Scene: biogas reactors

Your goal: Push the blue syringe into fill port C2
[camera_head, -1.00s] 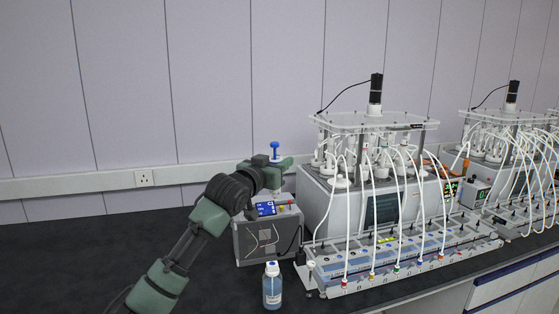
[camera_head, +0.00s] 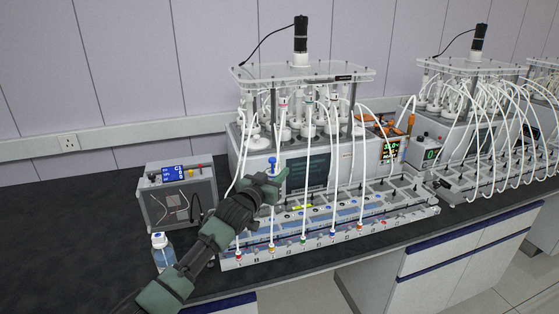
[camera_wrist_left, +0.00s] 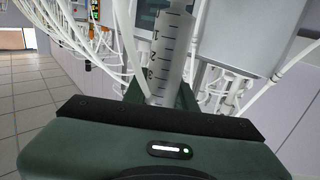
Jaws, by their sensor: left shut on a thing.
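My left gripper (camera_head: 268,186) is shut on the blue syringe (camera_head: 272,162), whose blue plunger top sticks up above the fingers. In the left wrist view the clear graduated syringe barrel (camera_wrist_left: 166,50) stands upright between the fingers. The gripper is in front of the nearest reactor unit (camera_head: 305,150), above the left part of its long tubed front block (camera_head: 330,222). The syringe's lower end is hidden by my gripper and arm. I cannot make out the label of fill port C2. My right gripper is not in view.
A small grey box with a blue display (camera_head: 180,192) stands left of the reactor. A capped bottle of pale blue liquid (camera_head: 162,250) stands near my left arm. White tubes hang close around the gripper. A second reactor (camera_head: 470,120) stands further right. The black bench is clear at left.

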